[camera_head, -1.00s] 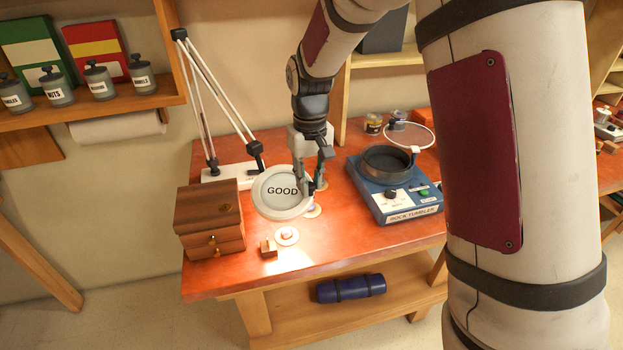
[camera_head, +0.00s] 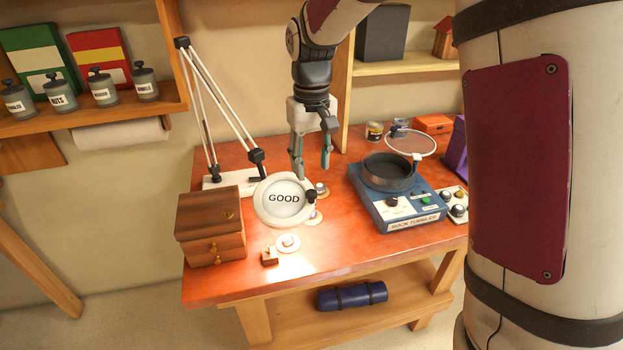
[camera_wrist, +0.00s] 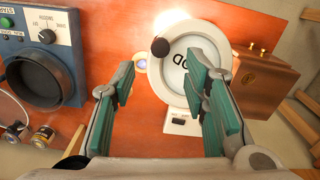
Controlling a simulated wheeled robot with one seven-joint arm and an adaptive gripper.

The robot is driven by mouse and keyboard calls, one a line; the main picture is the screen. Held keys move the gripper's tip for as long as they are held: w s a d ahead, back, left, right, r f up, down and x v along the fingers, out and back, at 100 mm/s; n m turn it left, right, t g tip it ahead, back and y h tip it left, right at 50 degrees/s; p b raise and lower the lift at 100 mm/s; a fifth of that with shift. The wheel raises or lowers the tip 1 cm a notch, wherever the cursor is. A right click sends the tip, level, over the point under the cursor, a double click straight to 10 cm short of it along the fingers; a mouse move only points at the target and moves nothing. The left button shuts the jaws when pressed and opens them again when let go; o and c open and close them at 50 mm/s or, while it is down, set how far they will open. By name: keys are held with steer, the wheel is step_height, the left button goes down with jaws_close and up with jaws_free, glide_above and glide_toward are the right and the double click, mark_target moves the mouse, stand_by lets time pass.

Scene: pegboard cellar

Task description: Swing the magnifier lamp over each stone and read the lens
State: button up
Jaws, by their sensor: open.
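The magnifier lamp has a round white head with a lens (camera_head: 284,198) that reads "GOOD". A dark knob (camera_head: 311,197) sits on its right rim. In the wrist view the lens (camera_wrist: 193,68) and knob (camera_wrist: 160,47) show with the word turned and partly hidden by a finger. My gripper (camera_head: 313,172) is open and empty, above and behind the knob, apart from it. Its teal fingers (camera_wrist: 160,95) are spread wide. Stones on pale discs show at the front (camera_head: 287,242), right of the lens (camera_head: 315,216) and farther back (camera_head: 321,189). What lies under the lens is hidden.
A wooden drawer box (camera_head: 210,225) stands left of the lens. A blue rock tumbler (camera_head: 408,213) stands right. A small wooden block (camera_head: 269,257) lies near the front edge. The lamp's white arm (camera_head: 222,105) rises at the back left. Bare tabletop (camera_head: 355,245) lies front right.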

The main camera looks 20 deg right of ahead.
steer(key=shift+r, duration=2.4)
steer(key=shift+r, duration=0.1)
steer(key=s+d+r+t, duration=0.3)
steer(key=s+r, duration=0.4)
steer(key=s, duration=0.4)
steer(key=s+d+f+m+t+b, duration=0.1)
steer(key=s+f+t, duration=0.1)
steer(key=s, duration=1.1)
steer(key=shift+m+t, duration=0.3)
steer(key=shift+m, duration=0.1)
steer(key=shift+d, duration=0.1)
